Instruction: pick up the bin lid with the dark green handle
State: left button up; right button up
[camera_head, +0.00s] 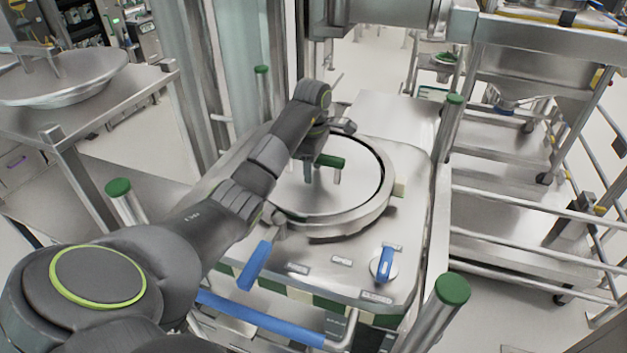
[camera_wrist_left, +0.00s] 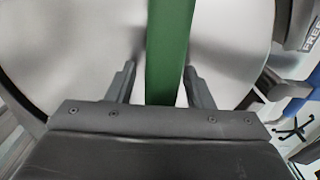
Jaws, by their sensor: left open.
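The round steel bin lid (camera_head: 352,202) sits on top of the bin, within a circular rim. Its dark green handle (camera_head: 329,160) stands up from the lid, partly hidden by my left arm. In the left wrist view the green handle (camera_wrist_left: 168,50) runs up between the two fingers, over the blurred grey lid (camera_wrist_left: 85,45). My left gripper (camera_wrist_left: 160,82) is open, with one finger on each side of the handle and a gap on both sides. In the head view the left gripper (camera_head: 318,150) is over the lid at the handle. My right gripper is not in view.
A blue lever (camera_head: 254,266) and a blue knob (camera_head: 384,264) are at the bin's front. Posts with green caps (camera_head: 453,289) stand around it. A steel table (camera_head: 95,108) with another lid is at left, and a steel rack (camera_head: 530,215) at right.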

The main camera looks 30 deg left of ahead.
pick_arm(q)
grip_shut()
dwell(1.4)
jog(key=shift+w+r, duration=0.15)
